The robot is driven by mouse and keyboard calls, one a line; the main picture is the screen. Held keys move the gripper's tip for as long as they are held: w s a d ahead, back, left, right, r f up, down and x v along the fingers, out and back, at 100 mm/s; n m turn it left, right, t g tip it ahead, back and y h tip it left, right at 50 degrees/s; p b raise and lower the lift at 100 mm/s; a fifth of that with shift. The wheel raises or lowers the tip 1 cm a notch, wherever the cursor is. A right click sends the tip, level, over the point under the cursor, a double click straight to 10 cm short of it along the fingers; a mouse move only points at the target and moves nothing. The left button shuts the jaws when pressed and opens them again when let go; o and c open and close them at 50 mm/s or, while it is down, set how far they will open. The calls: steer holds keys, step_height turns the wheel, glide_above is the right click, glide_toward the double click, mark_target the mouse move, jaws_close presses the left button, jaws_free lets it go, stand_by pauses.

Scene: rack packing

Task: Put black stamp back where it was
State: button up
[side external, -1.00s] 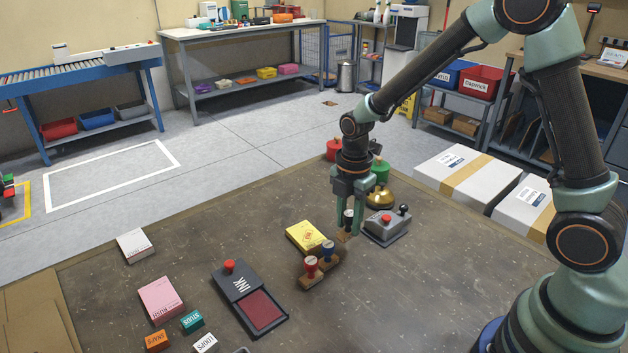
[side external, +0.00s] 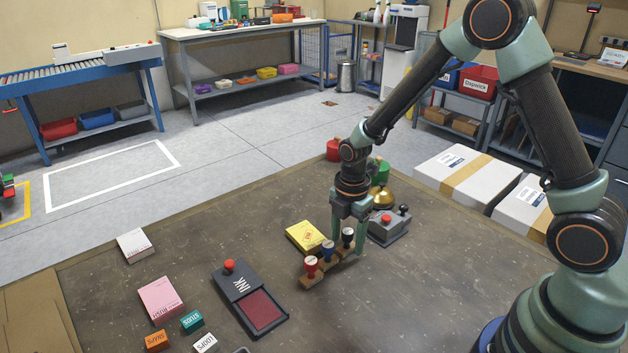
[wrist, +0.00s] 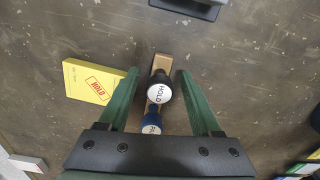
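The black stamp (side external: 347,236) stands upright at the far end of the wooden rack (side external: 345,255), in line with the blue stamp (side external: 328,249) and the red stamp (side external: 311,265). My gripper (side external: 347,248) is open, one finger on each side of the black stamp. The wrist view shows gaps between the stamp and the fingers of my gripper (wrist: 158,75). The black stamp's foot is mostly hidden.
A yellow box (side external: 304,236) lies close to the rack's left. A grey button box (side external: 388,227) and a brass bell (side external: 381,198) stand behind on the right. The ink pad (side external: 262,309) lies open at front left. The bench right of the rack is clear.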

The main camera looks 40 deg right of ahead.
step_height(320, 180, up, 12)
step_height(320, 180, up, 8)
steer(key=m+t, duration=0.3)
steer(key=m, duration=0.6)
glide_above(349, 232)
steer(key=s+d, duration=0.1)
steer(key=s, duration=0.4)
steer(key=s+d+r+m+t, duration=0.1)
steer(key=s+m, duration=0.4)
steer(key=m, duration=0.5)
step_height(349, 232, up, 2)
steer(key=shift+s+d+r+t, duration=0.15)
steer(key=shift+s+t, duration=0.15)
steer(key=shift+t, duration=0.4)
